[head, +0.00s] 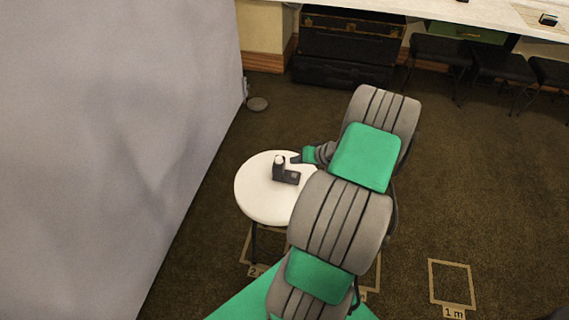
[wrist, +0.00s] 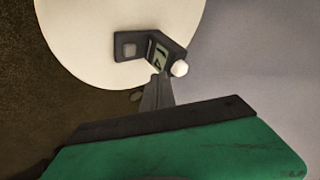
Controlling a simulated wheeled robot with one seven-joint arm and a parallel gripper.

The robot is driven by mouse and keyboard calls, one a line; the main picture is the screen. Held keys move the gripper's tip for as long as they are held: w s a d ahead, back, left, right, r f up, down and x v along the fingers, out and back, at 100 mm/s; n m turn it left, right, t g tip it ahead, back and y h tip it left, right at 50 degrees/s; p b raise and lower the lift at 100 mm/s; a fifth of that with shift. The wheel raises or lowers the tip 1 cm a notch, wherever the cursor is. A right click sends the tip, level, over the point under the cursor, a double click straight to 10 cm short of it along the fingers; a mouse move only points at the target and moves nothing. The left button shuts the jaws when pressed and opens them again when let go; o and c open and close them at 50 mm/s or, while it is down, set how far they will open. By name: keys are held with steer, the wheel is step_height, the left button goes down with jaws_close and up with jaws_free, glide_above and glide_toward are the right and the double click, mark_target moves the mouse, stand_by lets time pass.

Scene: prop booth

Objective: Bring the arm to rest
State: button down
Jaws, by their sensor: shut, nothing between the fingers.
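My gripper (head: 295,159) is shut and empty. It is at the right rim of a small round white table (head: 257,201), close beside a dark device on it. In the wrist view the shut fingers (wrist: 160,80) point toward the device. The dark device (head: 280,174) has an upright part with a white rounded top and a flat foot to the right. In the wrist view the device (wrist: 130,46) shows a grey square patch, a small display-like face and the white knob. I cannot tell whether the fingertips touch it. My arm hides the table's right front.
A large pale grey panel (head: 110,130) stands left of the table. Dark cases (head: 350,38) and stools (head: 440,52) line the back under a white counter (head: 480,15). A taped square (head: 452,282) marks the brown carpet at right, where the floor is mostly open.

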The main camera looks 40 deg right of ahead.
steer(key=s+a+f+m+g, duration=0.1)
steer(key=s+a+f, duration=0.1)
steer(key=s, duration=0.1)
steer(key=s+a+f+g+y, duration=0.1)
steer(key=s+a+f+g, duration=0.1)
steer(key=s, duration=0.2)
steer(key=s+a+f+m+g+y, duration=0.1)
steer(key=s+a+f, duration=0.1)
steer(key=s+a, duration=0.1)
steer(key=shift+s+f+m+g, duration=0.25)
steer(key=shift+m+g, duration=0.05)
steer(key=s+a+r+m+g+y, duration=0.1)
steer(key=s+a+r+g, duration=0.1)
steer(key=s, duration=0.3)
steer(key=s+a+r+m+g, duration=0.1)
steer(key=s+a+r+g, duration=0.15)
steer(key=s, duration=0.25)
steer(key=a+r+n+g+h, duration=0.25)
steer(key=a+r, duration=0.25)
steer(key=r, duration=0.5)
steer(key=w+a+r+n+t+h, duration=0.1)
steer(key=w+a+r+n+t, duration=0.2)
steer(key=a+r, duration=0.4)
steer(key=w+a+r+n+t+h, duration=0.1)
steer(key=w+a+r+n+t, duration=0.1)
steer(key=w+a+r+n, duration=0.3)
steer(key=w+a+r, duration=0.2)
steer(key=a, duration=0.1)
steer(key=shift+w+r+n+t+p, duration=0.35)
steer(key=shift+w+r+t, duration=0.05)
